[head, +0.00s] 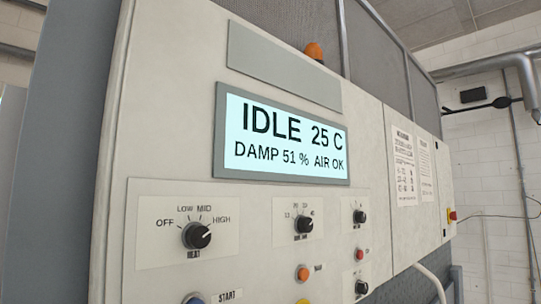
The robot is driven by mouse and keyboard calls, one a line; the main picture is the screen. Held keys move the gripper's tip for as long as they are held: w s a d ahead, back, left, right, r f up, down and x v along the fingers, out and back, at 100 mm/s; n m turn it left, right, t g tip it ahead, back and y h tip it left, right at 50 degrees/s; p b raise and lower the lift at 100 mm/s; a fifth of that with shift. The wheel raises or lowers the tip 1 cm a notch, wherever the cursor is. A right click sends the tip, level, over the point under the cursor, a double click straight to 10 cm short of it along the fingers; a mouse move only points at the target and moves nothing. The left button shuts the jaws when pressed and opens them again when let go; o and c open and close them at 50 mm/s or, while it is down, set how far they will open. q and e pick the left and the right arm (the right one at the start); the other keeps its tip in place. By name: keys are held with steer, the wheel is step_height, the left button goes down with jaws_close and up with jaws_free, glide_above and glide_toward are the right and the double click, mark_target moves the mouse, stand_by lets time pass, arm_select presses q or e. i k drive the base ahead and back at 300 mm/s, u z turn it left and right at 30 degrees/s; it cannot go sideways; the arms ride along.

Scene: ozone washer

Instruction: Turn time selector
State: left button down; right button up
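A cream control panel fills the middle of the head view. The middle black knob (303,225) sits on a white plate with small numbers around its top, and its pointer is toward the upper right. It looks like the time selector, but the label under it is too small to read surely. To its left is the heat knob (196,235), marked OFF, LOW, MID and HIGH, with its pointer toward HIGH. A smaller black knob (359,217) is to the right. Neither of my grippers is in view.
A lit display (283,135) reads IDLE 25 C, DAMP 51 %, AIR OK. An orange button (303,273), a red button (360,254) and another black knob (361,286) are below the knobs. A red switch (452,215) is at the far right. Nothing blocks the panel front.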

mark_target(303, 224)
steer(key=u, duration=2.8)
steer(key=k, duration=2.05)
steer(key=z, duration=2.8)
